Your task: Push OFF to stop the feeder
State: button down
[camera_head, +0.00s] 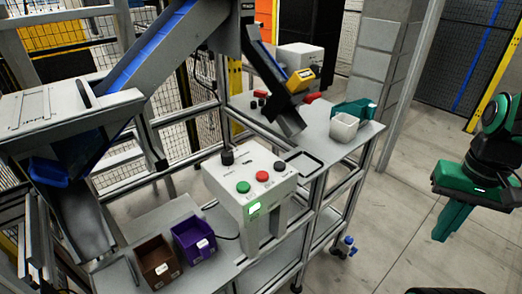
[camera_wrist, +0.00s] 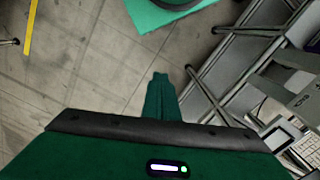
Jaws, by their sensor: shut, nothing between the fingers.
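A light grey control box (camera_head: 250,185) stands on the metal frame in the middle of the head view. Its sloped top carries a green button (camera_head: 243,187), a red button (camera_head: 262,176) and a black button (camera_head: 279,166). A black knob (camera_head: 227,157) sits at its back left. The labels are too small to read. A green light (camera_head: 254,208) shows on its front. My gripper (camera_head: 440,236) is at the right, well apart from the box, fingers pointing down, shut and empty. Its closed fingers also show in the wrist view (camera_wrist: 158,82), above bare floor.
A brown bin (camera_head: 157,262) and a purple bin (camera_head: 193,238) stand left of the box. A metal chute (camera_head: 80,228) hangs at the far left. A white cup (camera_head: 344,128) and a teal bin (camera_head: 356,109) stand on the back shelf. Floor (camera_head: 400,215) between my gripper and the frame is clear.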

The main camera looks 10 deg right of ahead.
jog(key=shift+w, duration=0.15)
jog(key=shift+a+r, duration=0.1)
jog(key=w+a+r+n, duration=0.3)
jog(key=w+a+r, duration=0.15)
jog(key=w, duration=0.25)
notch_tip(320, 180, up, 14)
jog(key=n, duration=1)
send_over(263, 174)
jog(key=shift+s+d+f+t, duration=0.15)
jog(key=shift+s+d+t, duration=0.15)
jog(key=shift+s, duration=0.1)
jog(key=shift+f, duration=0.1)
jog(key=f, duration=1.4)
jog(key=shift+w+a, duration=0.25)
